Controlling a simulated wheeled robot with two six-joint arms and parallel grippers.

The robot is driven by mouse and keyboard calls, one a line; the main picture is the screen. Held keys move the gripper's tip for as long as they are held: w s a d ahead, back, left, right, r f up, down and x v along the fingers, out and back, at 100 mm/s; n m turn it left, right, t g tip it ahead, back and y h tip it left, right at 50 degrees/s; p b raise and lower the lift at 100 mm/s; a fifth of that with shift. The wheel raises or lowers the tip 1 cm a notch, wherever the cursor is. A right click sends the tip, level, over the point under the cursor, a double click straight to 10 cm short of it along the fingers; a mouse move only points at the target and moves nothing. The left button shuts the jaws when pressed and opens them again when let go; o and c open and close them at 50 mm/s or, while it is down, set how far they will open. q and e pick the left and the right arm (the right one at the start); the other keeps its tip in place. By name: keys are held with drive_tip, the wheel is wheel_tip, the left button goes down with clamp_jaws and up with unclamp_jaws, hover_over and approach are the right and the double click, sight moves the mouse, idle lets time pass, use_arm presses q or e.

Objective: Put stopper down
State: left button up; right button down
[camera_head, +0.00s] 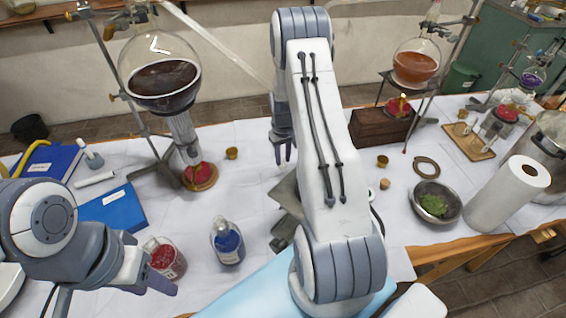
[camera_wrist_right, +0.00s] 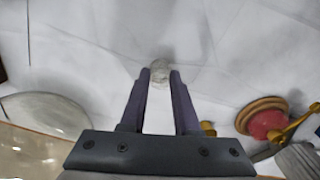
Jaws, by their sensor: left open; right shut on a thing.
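My right gripper (camera_head: 283,150) hangs over the white-covered table, left of my large arm link. In the right wrist view the gripper (camera_wrist_right: 160,75) is shut on a small, pale, translucent stopper (camera_wrist_right: 160,66) at its fingertips, with white cloth behind it. I cannot tell from this view whether the stopper touches the cloth. In the head view the stopper cannot be made out. My left gripper (camera_head: 150,283) is open at the lower left, beside a glass beaker with red contents (camera_head: 166,262).
A glass bottle of blue powder (camera_head: 228,246) stands near the front. A flask of dark liquid (camera_head: 163,80) is on a stand at left, above a red-topped burner (camera_head: 200,176). A bowl of green leaves (camera_head: 436,204) and paper towel roll (camera_head: 505,195) stand at right. Cloth around the right gripper looks clear.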

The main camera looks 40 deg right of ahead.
sight(283, 160)
wheel_tip(283, 160, down, 3)
drive_tip(key=shift+r+p, duration=0.2)
drive_tip(key=shift+p, duration=0.2)
drive_tip(key=shift+f, duration=0.45)
drive_tip(key=shift+f, duration=0.1)
drive_tip(key=c, duration=0.6)
unclamp_jaws()
drive_tip(key=shift+c, duration=0.2)
